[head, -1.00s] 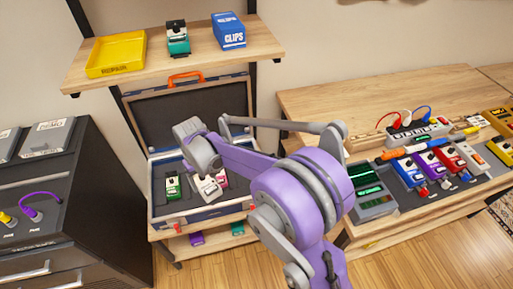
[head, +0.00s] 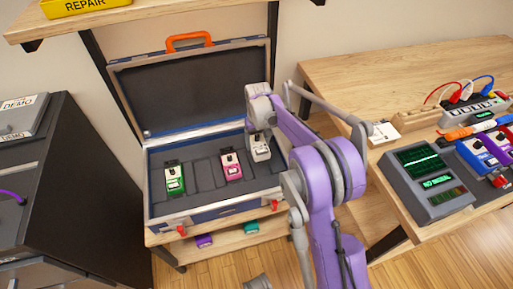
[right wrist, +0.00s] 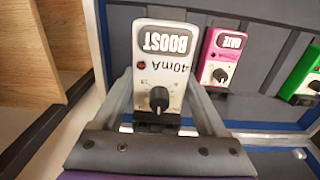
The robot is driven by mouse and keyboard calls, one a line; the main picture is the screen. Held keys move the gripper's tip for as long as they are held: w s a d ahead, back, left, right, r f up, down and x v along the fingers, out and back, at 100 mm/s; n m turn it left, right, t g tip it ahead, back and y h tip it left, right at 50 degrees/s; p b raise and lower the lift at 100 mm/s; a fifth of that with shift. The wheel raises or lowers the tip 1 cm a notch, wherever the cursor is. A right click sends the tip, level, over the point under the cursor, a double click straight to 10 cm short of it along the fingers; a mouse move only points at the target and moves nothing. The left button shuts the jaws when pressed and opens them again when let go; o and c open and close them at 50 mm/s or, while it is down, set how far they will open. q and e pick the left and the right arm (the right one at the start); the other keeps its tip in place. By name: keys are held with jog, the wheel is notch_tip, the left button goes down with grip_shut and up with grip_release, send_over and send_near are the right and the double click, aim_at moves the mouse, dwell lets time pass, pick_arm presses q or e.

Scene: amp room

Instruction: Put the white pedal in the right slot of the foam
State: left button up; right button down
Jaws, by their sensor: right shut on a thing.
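The white pedal (head: 260,149), labelled BOOST, is upright in the head view at the right end of the foam (head: 204,174). In the right wrist view the white pedal (right wrist: 158,62) sits between the two fingers of my right gripper (right wrist: 160,95), which is shut on it. The foam lies in an open case; the pedal is over its right slot, right of the pink pedal (head: 232,166). I cannot tell whether its base is in the slot or just above it. My right gripper (head: 259,126) partly covers that area. My left gripper is not in view.
A green pedal (head: 174,180) sits in the foam's left part, with an empty slot between it and the pink one. The case lid (head: 190,90) stands open behind. A wooden bench (head: 385,85) with a grey scope (head: 428,183) is at right; a dark cabinet (head: 75,190) is at left.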

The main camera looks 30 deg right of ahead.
jog(key=shift+w+d+f+b, duration=0.1)
jog(key=shift+f+b, duration=1.85)
jog(key=shift+f, duration=1.55)
jog(key=shift+f+b, duration=0.3)
jog(key=shift+f, duration=0.45)
